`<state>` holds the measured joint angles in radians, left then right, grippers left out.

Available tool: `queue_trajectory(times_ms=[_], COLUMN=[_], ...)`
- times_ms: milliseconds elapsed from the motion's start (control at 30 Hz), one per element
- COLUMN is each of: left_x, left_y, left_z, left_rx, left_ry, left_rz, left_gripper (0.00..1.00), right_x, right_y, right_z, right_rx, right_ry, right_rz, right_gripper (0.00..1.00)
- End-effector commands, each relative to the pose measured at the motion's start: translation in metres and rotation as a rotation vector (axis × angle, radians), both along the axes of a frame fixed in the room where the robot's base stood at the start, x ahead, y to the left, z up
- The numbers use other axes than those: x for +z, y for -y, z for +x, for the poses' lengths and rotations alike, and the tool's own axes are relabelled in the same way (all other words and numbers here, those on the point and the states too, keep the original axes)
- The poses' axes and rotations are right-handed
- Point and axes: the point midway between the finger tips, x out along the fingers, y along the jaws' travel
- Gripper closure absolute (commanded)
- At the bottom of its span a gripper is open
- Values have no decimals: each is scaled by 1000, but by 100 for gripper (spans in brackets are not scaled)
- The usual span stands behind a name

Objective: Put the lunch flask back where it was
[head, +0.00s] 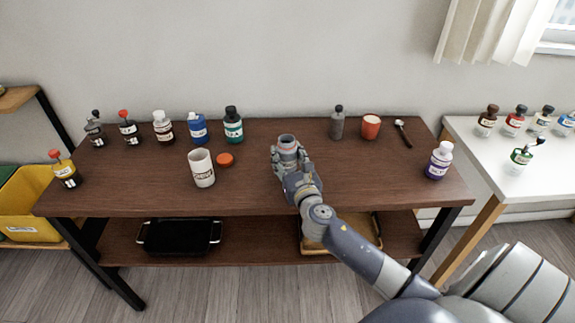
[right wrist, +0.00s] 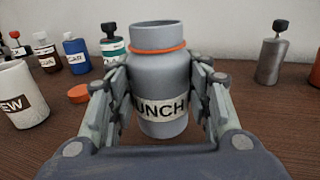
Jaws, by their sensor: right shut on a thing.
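The lunch flask (right wrist: 160,75) is a grey, open-topped flask with an orange ring at its neck and a label reading "UNCH" in the right wrist view. In the head view its open top (head: 288,142) shows above my right gripper (head: 290,163). My right gripper (right wrist: 160,110) is shut on the flask, one finger on each side. The flask looks upright on or just above the wooden table; I cannot tell which. An orange lid (head: 225,159) lies on the table to its left. My left gripper is not in view.
A white labelled container (head: 201,168) stands left of the lid. Several bottles, including a teal one (head: 233,125), line the back left. A grey bottle (head: 337,122), red cup (head: 371,127) and spoon (head: 402,133) are at the back right. A purple-and-white bottle (head: 439,161) stands near the right end.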

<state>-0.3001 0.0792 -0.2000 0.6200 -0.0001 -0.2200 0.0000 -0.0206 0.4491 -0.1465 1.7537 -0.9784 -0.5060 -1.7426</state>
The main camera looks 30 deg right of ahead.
Motion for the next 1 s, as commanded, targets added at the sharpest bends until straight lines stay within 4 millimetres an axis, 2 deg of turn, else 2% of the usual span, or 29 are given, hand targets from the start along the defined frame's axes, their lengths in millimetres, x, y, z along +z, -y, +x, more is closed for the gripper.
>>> queue_trajectory(times_ms=[33,100,200,600,633,700,1000], left_x=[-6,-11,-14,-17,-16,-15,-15], left_y=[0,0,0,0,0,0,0], left_z=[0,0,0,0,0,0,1], left_rx=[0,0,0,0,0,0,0], left_ry=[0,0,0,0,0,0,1], left_rz=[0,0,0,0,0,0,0], left_gripper=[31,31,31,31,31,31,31], right_x=[-12,-23,-32,-36,-36,-35,-35], right_y=[-1,0,-1,-1,-1,-1,-1], right_z=[0,-1,-1,-1,-1,-1,-1], right_rx=[0,-2,0,1,1,1,1], right_ry=[-3,-4,-2,-2,-3,-3,-3], right_rz=[3,4,3,1,1,1,1], right_gripper=[82,82,82,82,50,34,34])
